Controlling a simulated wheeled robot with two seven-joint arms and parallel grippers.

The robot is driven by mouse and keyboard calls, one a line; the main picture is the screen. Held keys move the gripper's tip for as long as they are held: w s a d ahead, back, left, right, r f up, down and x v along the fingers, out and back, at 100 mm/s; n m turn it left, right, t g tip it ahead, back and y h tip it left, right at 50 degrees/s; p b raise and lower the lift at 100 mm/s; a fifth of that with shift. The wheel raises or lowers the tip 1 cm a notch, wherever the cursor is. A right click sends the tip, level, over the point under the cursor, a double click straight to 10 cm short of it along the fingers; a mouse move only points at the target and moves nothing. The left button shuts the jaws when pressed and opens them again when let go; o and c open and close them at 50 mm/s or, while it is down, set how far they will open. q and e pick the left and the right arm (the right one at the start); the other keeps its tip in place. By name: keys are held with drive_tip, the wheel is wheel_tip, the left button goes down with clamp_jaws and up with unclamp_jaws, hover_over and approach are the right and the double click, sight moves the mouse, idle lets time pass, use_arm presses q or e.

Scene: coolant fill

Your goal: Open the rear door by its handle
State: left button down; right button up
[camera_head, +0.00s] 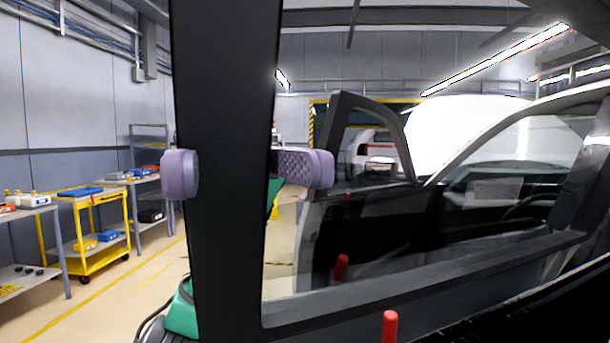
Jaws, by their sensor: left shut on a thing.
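The rear door's black window frame (225,90) stands upright and close, left of centre. Its window and lower sill (430,290) run off to the right. My left gripper (243,172) has one grey-purple finger on each side of this upright and is shut on it. The left finger overlaps the upright's left edge. The right finger shows its patterned pad, partly covered by the upright. The left arm behind is mostly hidden. The door handle does not show. My right gripper is not in view.
Red pins (389,327) stand up near the sill. Another dark door frame (375,105) and the car's pale body lie beyond. At left are a yellow cart (95,228) and grey shelves (150,140). The floor (130,300) between the cart and the door is clear.

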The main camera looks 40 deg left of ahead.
use_arm(q)
drive_tip(key=shift+w+a+f, duration=0.1)
drive_tip(key=shift+w+a, duration=0.1)
drive_tip(key=shift+a, duration=0.35)
drive_tip(key=shift+c, duration=2)
unclamp_jaws()
drive_tip(key=shift+d, duration=0.1)
drive_tip(key=shift+o, duration=0.9)
drive_tip(key=shift+s+d, duration=0.1)
